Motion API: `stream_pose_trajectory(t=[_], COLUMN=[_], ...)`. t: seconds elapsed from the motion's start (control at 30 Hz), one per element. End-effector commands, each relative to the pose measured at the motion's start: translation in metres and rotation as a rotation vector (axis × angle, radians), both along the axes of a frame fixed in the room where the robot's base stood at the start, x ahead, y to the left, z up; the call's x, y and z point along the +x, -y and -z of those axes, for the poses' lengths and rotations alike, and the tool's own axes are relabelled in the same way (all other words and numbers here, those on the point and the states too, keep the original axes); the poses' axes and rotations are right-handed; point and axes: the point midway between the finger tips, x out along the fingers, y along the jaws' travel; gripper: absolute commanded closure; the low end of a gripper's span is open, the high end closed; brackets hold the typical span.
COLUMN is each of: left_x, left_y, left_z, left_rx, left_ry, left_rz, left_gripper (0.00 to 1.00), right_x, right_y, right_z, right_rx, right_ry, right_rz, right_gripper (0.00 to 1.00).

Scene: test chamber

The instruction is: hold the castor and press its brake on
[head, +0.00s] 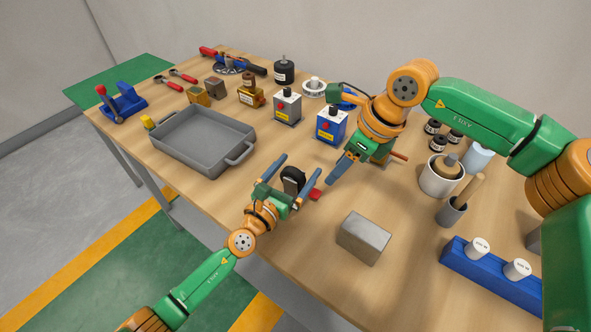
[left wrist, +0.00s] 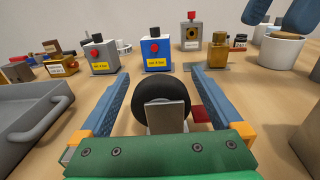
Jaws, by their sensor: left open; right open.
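The castor (head: 292,181) has a black wheel and stands on the table near its front edge. In the left wrist view the castor (left wrist: 150,92) shows its wheel and a grey metal bracket. Its red brake pedal (head: 315,194) sticks out to the right; in the left wrist view the pedal (left wrist: 200,113) is partly behind the right finger. My left gripper (head: 301,165) is open, with one finger on each side of the castor and visible gaps beside the wheel. My right gripper (head: 334,178) is open and empty, above and right of the castor, pointing down toward the table.
A grey tray (head: 197,165) stands left of the castor, and a grey metal block (head: 364,238) lies to its right. A blue box with a red button (head: 332,126) and a grey one (head: 287,108) stand behind. A white pot (head: 436,180) and blue rack (head: 490,272) are farther right.

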Motion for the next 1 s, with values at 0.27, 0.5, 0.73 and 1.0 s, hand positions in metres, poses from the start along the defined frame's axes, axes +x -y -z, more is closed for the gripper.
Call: stream_pose_trajectory(t=[0.27,0.5,0.73,1.0], left_x=[0.0004,0.0003,0.0003,0.0003], left_y=[0.0000,-0.0001,-0.0001,-0.0001], left_z=[0.0002,0.0001,0.0001,0.0001], left_rx=[0.000,0.000,0.000,0.000], left_ry=[0.000,0.000,0.000,0.000], left_rz=[0.000,0.000,0.000,0.000], left_gripper=[0.16,0.81,1.00,1.00], right_x=[0.0000,0.0000,0.0000,0.0001], right_y=[0.0000,0.0000,0.0000,-0.0015], right_z=[0.0000,0.0000,0.0000,-0.0009], right_rx=[0.000,0.000,0.000,-0.012], right_ry=[0.000,0.000,0.000,0.009], right_rz=[0.000,0.000,0.000,-0.027], right_gripper=[0.50,0.50,0.50,0.72])
